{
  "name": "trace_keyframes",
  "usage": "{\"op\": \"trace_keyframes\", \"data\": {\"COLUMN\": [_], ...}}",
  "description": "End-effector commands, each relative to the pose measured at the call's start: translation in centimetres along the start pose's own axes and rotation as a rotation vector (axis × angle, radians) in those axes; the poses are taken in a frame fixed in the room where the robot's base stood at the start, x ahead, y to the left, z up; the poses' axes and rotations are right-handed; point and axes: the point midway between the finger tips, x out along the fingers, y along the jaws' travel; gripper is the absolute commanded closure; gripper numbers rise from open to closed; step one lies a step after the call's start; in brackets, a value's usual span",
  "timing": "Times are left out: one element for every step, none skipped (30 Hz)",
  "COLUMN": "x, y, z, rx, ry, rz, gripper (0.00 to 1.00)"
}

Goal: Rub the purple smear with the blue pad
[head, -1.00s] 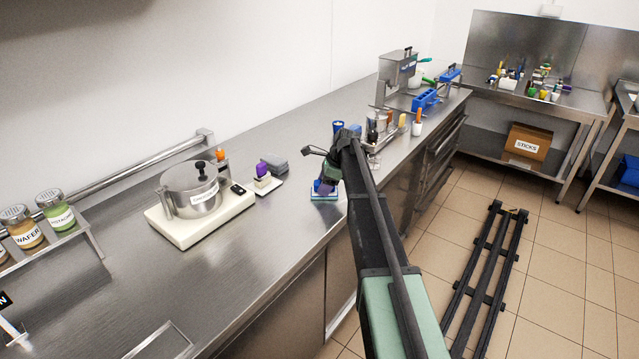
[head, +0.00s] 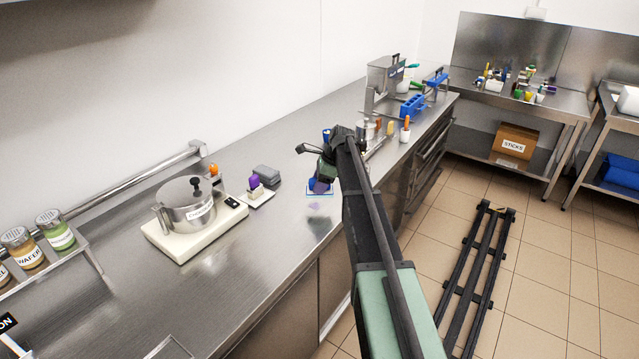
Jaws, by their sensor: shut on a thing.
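My gripper (head: 321,183) is low over the steel counter (head: 255,240), right of the middle of the picture. It is shut on a blue-purple thing, probably the blue pad. My arm and gripper partly hide it. A blue-edged flat rectangle shows on the counter right below it; I cannot tell whether it is the pad's edge or a separate holder. The purple smear (head: 314,206) is a faint pale patch on the counter just in front of the gripper, not covered. A darker grey patch lies nearer the counter's front edge.
A lidded steel pot (head: 190,205) stands on a cream base to the left. Cups and a blue rack (head: 412,106) stand behind at right.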

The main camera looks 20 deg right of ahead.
Motion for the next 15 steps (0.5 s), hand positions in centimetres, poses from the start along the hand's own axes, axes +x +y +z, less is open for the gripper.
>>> {"op": "trace_keyframes", "data": {"x": [-0.2,-0.1,0.0,0.0,0.0,0.0,0.0,-0.1,-0.3,-0.6,-0.9,-1.4,-1.9,-2.2,-2.7], "y": [0.0,0.0,0.0,0.0,0.0,0.0,0.0,0.0,0.0,0.0,0.0,0.0,0.0,0.0,0.0], "z": [0.1,0.1,0.0,0.0,0.0,0.0,0.0,0.1,0.1,0.3,0.4,0.6,0.8,0.9,1.1], "rx": [0.000,0.000,0.000,0.000,0.000,0.000,0.000,0.000,0.000,0.000,0.000,0.000,0.000,0.000,0.000], "ry": [0.000,0.000,0.000,0.000,0.000,0.000,0.000,0.000,0.000,0.000,0.000,0.000,0.000,0.000,0.000], "rz": [0.000,0.000,0.000,0.000,0.000,0.000,0.000,0.000,0.000,0.000,0.000,0.000,0.000,0.000,0.000], "gripper": [0.71,0.71,0.71,0.71,0.71,0.71,0.71,0.71,0.71,0.71,0.71,0.71,0.71,0.71,0.71]}}
